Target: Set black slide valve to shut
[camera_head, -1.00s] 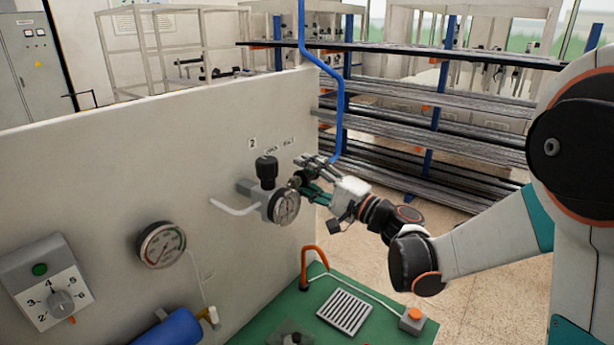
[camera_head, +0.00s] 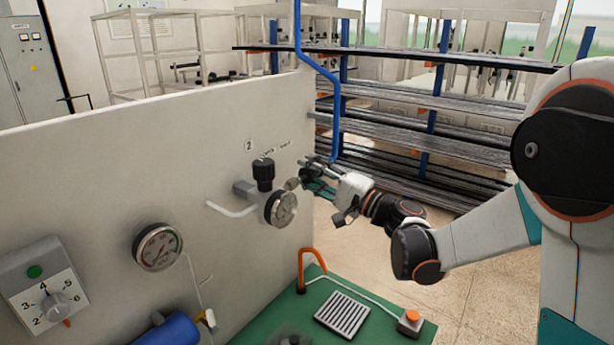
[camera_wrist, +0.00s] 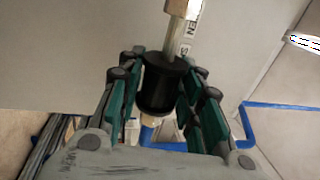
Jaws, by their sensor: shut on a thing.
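The black slide valve (camera_wrist: 160,86) is a black cylindrical sleeve on a silver stem with a hex fitting above it in the wrist view. My gripper (camera_wrist: 162,100) has its green-padded fingers on both sides of the black sleeve and is shut on it. In the head view my gripper (camera_head: 318,176) is at the panel's right edge, right of the round gauge (camera_head: 281,208) and a small brass-coloured fitting (camera_head: 292,184). The fingers hide the sleeve there.
The upright panel (camera_head: 130,170) carries a black regulator knob (camera_head: 263,174), a second gauge (camera_head: 158,247) and a dial box (camera_head: 45,290). A blue pipe (camera_head: 335,120) runs close behind my gripper. An orange hook-shaped tube (camera_head: 310,262) stands below. Open floor lies to the right.

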